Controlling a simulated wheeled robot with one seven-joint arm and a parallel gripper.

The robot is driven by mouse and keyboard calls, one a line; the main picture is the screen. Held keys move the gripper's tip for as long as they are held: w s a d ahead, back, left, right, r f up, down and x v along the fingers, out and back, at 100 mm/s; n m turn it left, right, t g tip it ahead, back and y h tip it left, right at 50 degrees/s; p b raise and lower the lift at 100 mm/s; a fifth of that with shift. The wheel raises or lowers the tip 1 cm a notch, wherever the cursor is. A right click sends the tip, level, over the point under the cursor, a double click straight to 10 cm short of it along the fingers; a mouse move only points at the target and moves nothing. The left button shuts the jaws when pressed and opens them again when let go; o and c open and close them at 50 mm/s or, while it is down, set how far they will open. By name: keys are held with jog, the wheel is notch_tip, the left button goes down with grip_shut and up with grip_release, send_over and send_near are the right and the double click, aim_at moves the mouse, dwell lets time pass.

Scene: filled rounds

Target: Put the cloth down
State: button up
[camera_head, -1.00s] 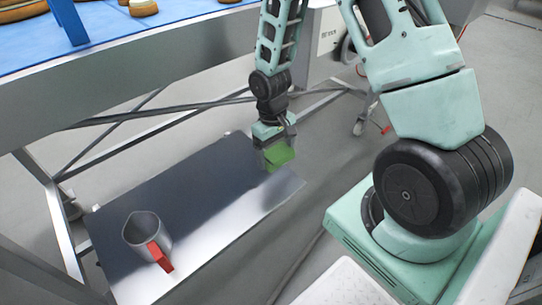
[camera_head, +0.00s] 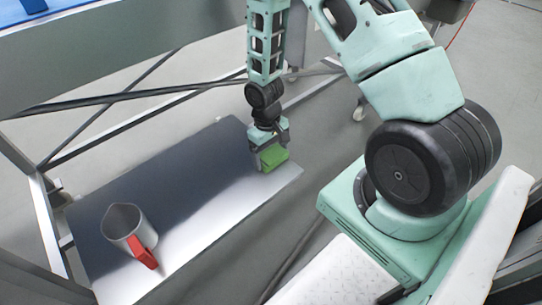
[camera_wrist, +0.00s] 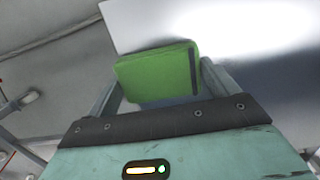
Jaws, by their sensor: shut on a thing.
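The cloth (camera_head: 274,157) is a green folded block. My gripper (camera_head: 264,152) is shut on it at the right end of a low metal shelf (camera_head: 200,165). In the wrist view the cloth (camera_wrist: 155,75) sits between the two fingers (camera_wrist: 162,88), with a dark strip along its right side. The cloth is over or close to the shelf's right edge. I cannot tell whether its underside touches the shelf.
A grey jug (camera_head: 122,222) with a red handle (camera_head: 143,252) stands at the shelf's left front. The middle of the shelf is clear. A metal table frame (camera_head: 120,75) with crossed bars stands behind and above the shelf.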

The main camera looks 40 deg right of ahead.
aim_at(268, 152)
jog(key=shift+f, duration=0.3)
jog(key=o, duration=0.8)
jog(key=shift+c, duration=0.2)
notch_tip(268, 152, up, 12)
jog(key=w+p, duration=0.1)
jog(key=p, duration=0.4)
jog(key=a+r+n, duration=0.1)
jog(key=a+r, duration=0.5)
jog(key=a, duration=0.1)
jog(key=s+a+r+n, duration=0.3)
jog(key=s+a+r, duration=0.4)
jog(key=s, duration=0.2)
jog(key=s+a+r+n+t, duration=0.1)
jog(key=s+a+r+n, duration=0.2)
jog(key=s+a+r, duration=0.3)
jog(key=s+a, duration=0.2)
jog(key=s, duration=0.2)
jog(key=shift+a+r+y, duration=0.3)
jog(key=shift+r, duration=0.05)
